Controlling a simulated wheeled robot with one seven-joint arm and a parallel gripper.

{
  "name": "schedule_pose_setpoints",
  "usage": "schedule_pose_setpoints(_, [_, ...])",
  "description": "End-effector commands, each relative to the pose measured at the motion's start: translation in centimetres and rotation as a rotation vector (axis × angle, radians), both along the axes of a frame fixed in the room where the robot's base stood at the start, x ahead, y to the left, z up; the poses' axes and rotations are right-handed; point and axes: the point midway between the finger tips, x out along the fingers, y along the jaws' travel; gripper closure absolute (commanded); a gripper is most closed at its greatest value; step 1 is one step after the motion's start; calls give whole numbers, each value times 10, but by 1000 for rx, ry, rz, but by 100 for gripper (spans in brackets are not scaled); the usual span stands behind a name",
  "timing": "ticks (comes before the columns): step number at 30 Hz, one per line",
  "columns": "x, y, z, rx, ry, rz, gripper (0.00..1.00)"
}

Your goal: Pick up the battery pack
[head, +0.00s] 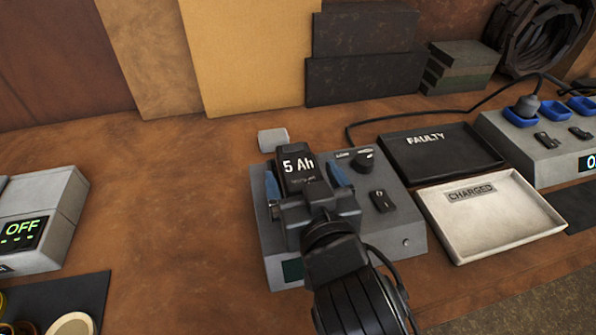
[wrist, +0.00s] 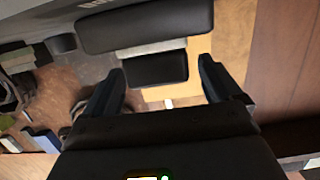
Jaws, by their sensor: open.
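The battery pack (head: 298,166) is black with a white "5 Ah" label. It sits on the grey tester or charger unit (head: 402,232) in the head view. My gripper (head: 305,188) is open at the pack, and its body hides the pack's near part. Blue pieces show on both sides of the pack; I cannot tell whether they are finger pads or part of the unit. In the wrist view, a dark block (wrist: 155,69) shows between the open fingers of my gripper (wrist: 158,82). Contact cannot be made out.
A black FAULTY tray (head: 440,165) and a white CHARGED tray (head: 535,222) lie to the right. A grey unit with blue sockets (head: 540,150) and a cable stands beyond them. A unit reading OFF (head: 40,215) is at left. The bench between is clear.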

Motion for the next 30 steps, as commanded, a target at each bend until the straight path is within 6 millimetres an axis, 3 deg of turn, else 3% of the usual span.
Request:
schedule_pose_setpoints(6, [22,6,-4,0,0,0,8])
schedule_pose_setpoints(14, [23,6,-5,0,0,0,9])
schedule_pose_setpoints(30, [23,6,-5,0,0,0,61])
